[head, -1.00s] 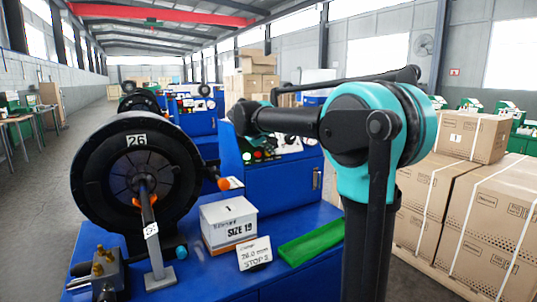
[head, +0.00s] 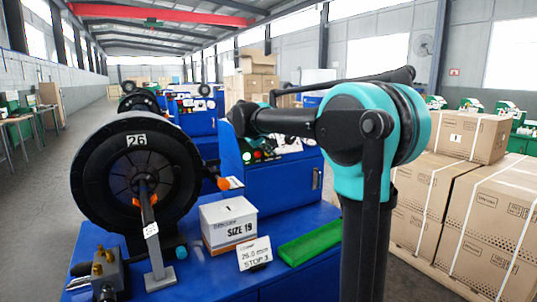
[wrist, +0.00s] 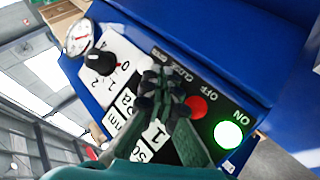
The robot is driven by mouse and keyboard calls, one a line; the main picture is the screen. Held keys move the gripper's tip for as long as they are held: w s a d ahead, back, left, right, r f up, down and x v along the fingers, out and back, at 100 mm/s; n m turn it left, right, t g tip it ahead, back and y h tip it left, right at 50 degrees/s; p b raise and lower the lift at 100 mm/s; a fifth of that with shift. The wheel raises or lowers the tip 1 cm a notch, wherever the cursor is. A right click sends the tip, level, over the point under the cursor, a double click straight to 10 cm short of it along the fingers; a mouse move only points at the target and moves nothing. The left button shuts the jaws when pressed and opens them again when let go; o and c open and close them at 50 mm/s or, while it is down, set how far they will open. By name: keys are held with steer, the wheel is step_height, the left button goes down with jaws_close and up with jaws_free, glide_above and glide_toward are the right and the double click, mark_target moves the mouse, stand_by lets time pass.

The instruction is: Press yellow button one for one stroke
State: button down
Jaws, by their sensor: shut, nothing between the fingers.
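The blue machine's control panel (head: 275,150) stands behind the table in the head view. In the wrist view my gripper (wrist: 160,88) is shut and empty, with its fingertips over the panel beside the CLOSE label (wrist: 170,62). No yellow button shows; the fingers cover part of the panel there. A red button (wrist: 195,106) by the OFF label and a lit green button (wrist: 228,134) by the ON label lie right of the fingers. I cannot tell whether the fingertips touch the panel. In the head view the gripper is not clearly visible behind my arm.
A black knob (wrist: 99,63) and a round gauge (wrist: 80,37) sit left of the fingers. The crimper head marked 26 (head: 105,180), a SIZE 19 box (head: 228,226), a small sign (head: 254,254) and a green tray (head: 309,243) are at the table. Cartons (head: 470,140) stand right.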

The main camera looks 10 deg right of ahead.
steer(key=shift+w+a+f, duration=0.15)
steer(key=shift+w+f, duration=0.1)
steer(key=shift+w, duration=0.1)
stand_by(0.8)
stand_by(0.4)
steer(key=shift+s+d+r, duration=0.3)
steer(key=shift+s+r, duration=0.15)
steer(key=shift+s, duration=0.25)
steer(key=shift+s+d+r, duration=0.25)
steer(key=shift+s+r, duration=0.2)
steer(key=shift+s, duration=0.2)
steer(key=shift+s+d+r, duration=0.3)
steer(key=shift+s+r, duration=0.2)
steer(key=shift+s, duration=0.1)
steer(key=shift+s+d+r, duration=0.25)
steer(key=shift+s+r, duration=0.2)
steer(key=shift+s, duration=0.2)
stand_by(1.0)
